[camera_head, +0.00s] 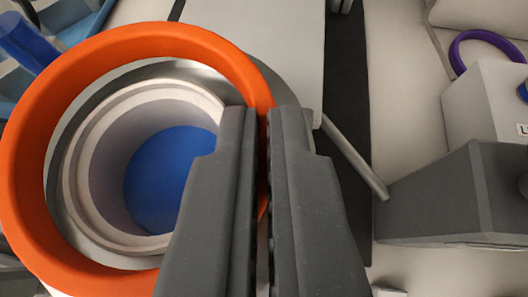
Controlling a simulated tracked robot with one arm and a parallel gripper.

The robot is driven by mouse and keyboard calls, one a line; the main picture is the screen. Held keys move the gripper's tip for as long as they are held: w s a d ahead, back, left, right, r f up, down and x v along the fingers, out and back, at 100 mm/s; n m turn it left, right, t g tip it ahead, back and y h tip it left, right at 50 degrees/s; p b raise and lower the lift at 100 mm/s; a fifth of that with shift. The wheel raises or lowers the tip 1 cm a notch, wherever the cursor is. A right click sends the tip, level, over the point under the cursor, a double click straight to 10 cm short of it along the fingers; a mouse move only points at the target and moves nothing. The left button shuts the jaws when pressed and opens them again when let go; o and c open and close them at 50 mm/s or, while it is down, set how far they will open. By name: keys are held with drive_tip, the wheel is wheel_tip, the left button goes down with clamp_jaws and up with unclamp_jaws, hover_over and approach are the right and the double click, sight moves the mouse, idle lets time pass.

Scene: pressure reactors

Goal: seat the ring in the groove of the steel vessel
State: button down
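My gripper (264,112) is shut on the right side of a thick orange ring (30,165), with the ring's wall between its two dark fingers. The ring shows as a wide hoop around the view of the steel vessel's mouth (75,190). The vessel is open at the top, with a pale stepped rim and a blue bottom (165,185) inside. The ring looks nearer to the camera than the rim and is off to the left of its centre. Whether the ring touches the vessel cannot be told. My fingers hide the right part of the rim.
A grey rod (352,160) sticks out to the right of the vessel, near a dark grey block (450,200). A white box (485,100) and a purple ring (480,38) are at the right. A blue cylinder (25,42) stands at the upper left.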

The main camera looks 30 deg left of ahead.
drive_tip(key=c, duration=1.6)
unclamp_jaws()
drive_tip(key=shift+b+v, duration=0.35)
drive_tip(key=shift+v, duration=6.55)
drive_tip(key=shift+w+d, duration=0.1)
